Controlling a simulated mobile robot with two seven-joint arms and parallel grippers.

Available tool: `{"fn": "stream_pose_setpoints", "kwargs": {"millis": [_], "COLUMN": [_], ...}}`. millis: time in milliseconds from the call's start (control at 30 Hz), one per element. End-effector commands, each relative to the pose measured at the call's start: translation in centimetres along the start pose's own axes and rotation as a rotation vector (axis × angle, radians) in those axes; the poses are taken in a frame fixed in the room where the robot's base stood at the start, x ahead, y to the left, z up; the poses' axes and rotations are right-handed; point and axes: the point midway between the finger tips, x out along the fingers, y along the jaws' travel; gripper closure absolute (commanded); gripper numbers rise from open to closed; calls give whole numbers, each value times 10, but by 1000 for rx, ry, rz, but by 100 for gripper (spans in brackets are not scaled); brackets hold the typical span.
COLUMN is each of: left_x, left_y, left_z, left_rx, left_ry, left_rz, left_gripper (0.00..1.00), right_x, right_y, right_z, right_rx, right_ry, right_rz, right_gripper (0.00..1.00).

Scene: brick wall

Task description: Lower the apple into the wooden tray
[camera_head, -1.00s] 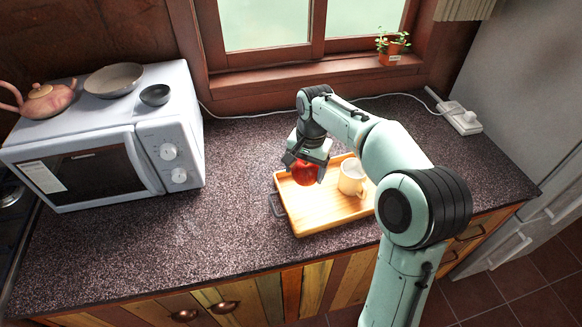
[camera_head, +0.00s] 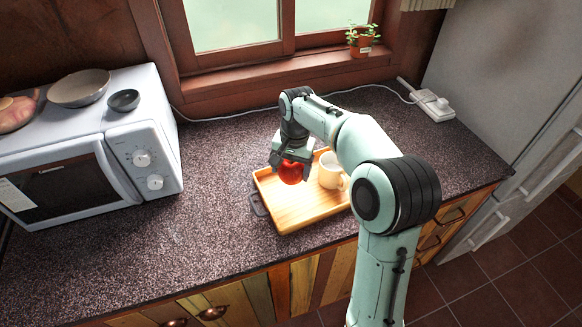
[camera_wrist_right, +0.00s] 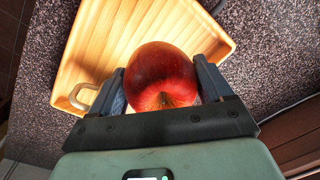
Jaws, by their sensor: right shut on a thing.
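The red apple (camera_head: 291,172) is between the fingers of my right gripper (camera_head: 290,165), above the left back part of the wooden tray (camera_head: 298,218). In the right wrist view, the apple (camera_wrist_right: 162,76) sits between both fingers of the right gripper (camera_wrist_right: 163,88), with the tray (camera_wrist_right: 95,38) behind and below it. The gap between apple and tray is hard to judge. A cream mug (camera_head: 330,172) stands in the tray, right of the apple; its handle (camera_wrist_right: 84,96) shows in the wrist view. My left gripper is not in view.
A dark handle-like object (camera_head: 258,204) is at the tray's left edge. A potted plant (camera_head: 362,42) is on the windowsill. Counter left of the tray is clear.

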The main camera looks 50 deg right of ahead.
Motion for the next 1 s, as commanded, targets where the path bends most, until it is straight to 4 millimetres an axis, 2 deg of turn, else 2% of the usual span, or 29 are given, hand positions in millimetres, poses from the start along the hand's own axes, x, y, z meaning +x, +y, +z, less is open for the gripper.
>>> {"fn": "stream_pose_setpoints", "kwargs": {"millis": [233, 667, 1000], "left_x": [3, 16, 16], "left_y": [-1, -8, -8], "left_z": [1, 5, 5], "left_rx": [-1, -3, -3], "left_ry": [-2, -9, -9], "left_rz": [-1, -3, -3], "left_gripper": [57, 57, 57], "right_x": [4, 25, 25], "right_y": [0, 2, 2], "right_z": [0, 0, 0], "right_rx": [0, 0, 0], "right_ry": [0, 0, 1], "right_rz": [0, 1, -1], "right_gripper": [57, 57, 57]}}
